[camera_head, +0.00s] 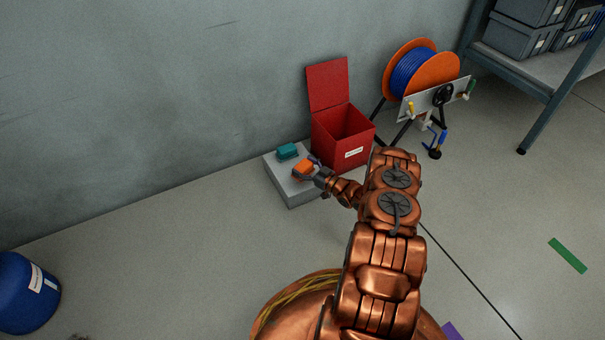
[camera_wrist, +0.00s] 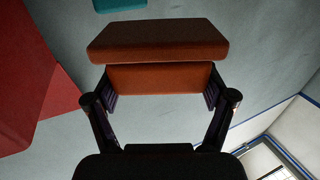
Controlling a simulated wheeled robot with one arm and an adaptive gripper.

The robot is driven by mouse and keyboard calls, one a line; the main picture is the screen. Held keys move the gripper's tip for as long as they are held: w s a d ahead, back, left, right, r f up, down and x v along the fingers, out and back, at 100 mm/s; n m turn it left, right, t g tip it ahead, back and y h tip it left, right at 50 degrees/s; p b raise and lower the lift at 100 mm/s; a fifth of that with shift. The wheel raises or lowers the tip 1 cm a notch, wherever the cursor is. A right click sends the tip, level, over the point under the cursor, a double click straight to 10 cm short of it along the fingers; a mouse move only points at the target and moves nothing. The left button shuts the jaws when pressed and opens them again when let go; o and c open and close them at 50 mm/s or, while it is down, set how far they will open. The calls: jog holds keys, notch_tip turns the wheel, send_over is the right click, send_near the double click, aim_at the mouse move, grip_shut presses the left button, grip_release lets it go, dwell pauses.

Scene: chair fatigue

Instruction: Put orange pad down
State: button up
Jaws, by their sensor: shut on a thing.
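My gripper (camera_head: 318,173) reaches out over the grey block (camera_head: 293,193) by the wall. It is shut on the orange pad (camera_head: 303,168). In the wrist view the orange pad (camera_wrist: 158,42) spans the space between the two fingers of my gripper (camera_wrist: 160,92). In the head view the pad is over the top of the grey block; I cannot tell whether it touches it. A teal pad (camera_head: 287,152) lies on the block's top, just behind the orange pad. The teal pad (camera_wrist: 120,4) also shows at the top edge of the wrist view.
A red box (camera_head: 341,150) with its lid raised stands right of the block, close to my gripper. A cable reel (camera_head: 425,68) on a stand is behind it. A shelf (camera_head: 541,75) stands at the upper right, a blue drum (camera_head: 22,292) at the lower left.

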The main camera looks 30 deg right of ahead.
aim_at(303, 170)
jog(key=shift+w+d+f+b, duration=0.1)
jog(key=shift+w+f+b, duration=0.1)
jog(key=shift+w, duration=0.2)
jog(key=shift+w+d+f+b, duration=0.1)
jog(key=shift+w+b, duration=0.1)
jog(key=shift+w, duration=0.2)
jog(key=shift+s+f+b, duration=0.1)
jog(key=shift+f+b, duration=0.75)
jog(key=shift+f, duration=0.65)
jog(key=shift+f, duration=0.15)
jog(key=o, duration=1)
jog(key=shift+r, duration=0.2)
jog(key=p+v, duration=0.5)
jog(key=v, duration=0.7)
